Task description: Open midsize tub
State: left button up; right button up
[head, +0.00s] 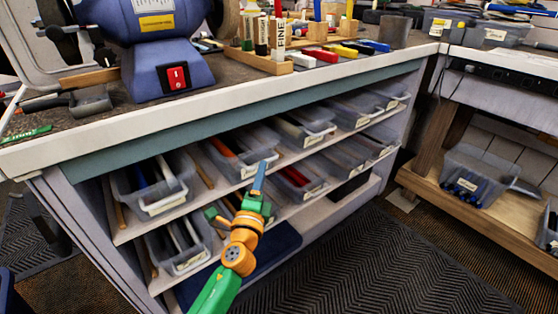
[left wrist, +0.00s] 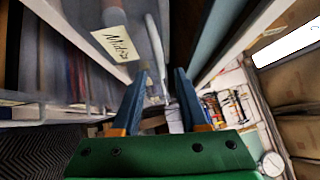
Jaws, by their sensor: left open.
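A clear tub with a label starting "Mids" (left wrist: 116,43) is close up in the left wrist view, with a reddish tube inside. It seems to be the tub (head: 222,166) with an orange grip on the upper shelf under the bench in the head view. My left gripper (head: 259,172) is in front of that tub, its blue fingers pointing toward the tub front. In the left wrist view the blue fingers (left wrist: 162,75) stand apart with a gap between them, near the tub's rim. I cannot tell whether they touch it. My right gripper is not in view.
Other clear tubs (head: 160,203) line both shelves on either side. The bench top (head: 120,128) overhangs the shelves and carries a blue grinder (head: 145,60) with a red switch. A dark floor mat (head: 370,265) lies clear in front.

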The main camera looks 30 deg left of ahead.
pick_arm(q)
jog(key=x, duration=0.4)
jog(key=shift+w+a, duration=0.2)
grip_shut()
dwell(1.2)
